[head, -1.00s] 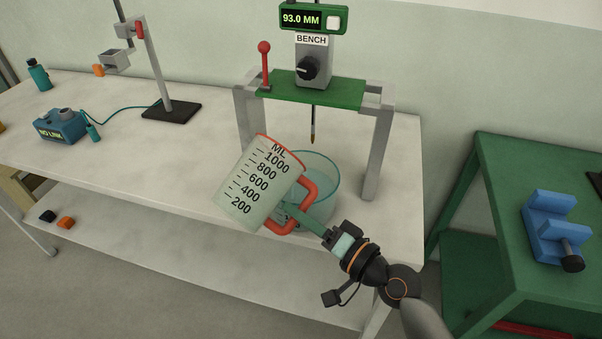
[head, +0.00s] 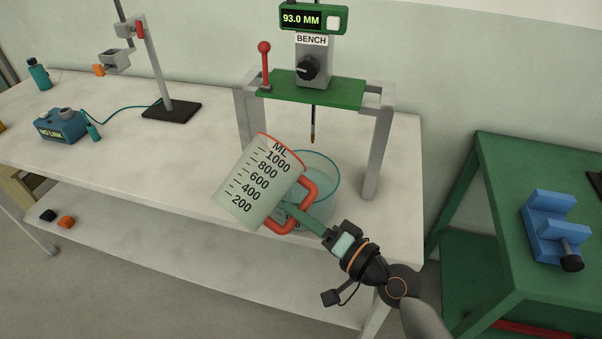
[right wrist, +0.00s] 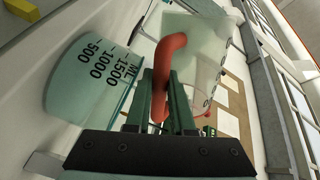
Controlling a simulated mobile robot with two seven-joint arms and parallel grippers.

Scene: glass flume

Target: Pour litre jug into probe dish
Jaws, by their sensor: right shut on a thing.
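The litre jug (head: 257,184) is a clear vessel with a red rim, a red handle and a scale marked to 1000 ML. It is held in the air, tilted with its rim to the upper right, in front of the probe dish. The probe dish (head: 326,170) is a round glass vessel on the bench under the probe, partly hidden by the jug; it also shows in the right wrist view (right wrist: 85,78). My right gripper (head: 300,212) is shut on the jug's red handle (right wrist: 168,70). I cannot make out a stream of liquid. My left gripper is not in view.
A green and grey stand (head: 310,88) straddles the dish, with a thin probe (head: 312,125) hanging down and a display reading 93.0 MM. A red lever (head: 265,62) rises at its left. A clamp stand (head: 170,108) and blue box (head: 62,125) stand farther left. A green table (head: 500,210) is at right.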

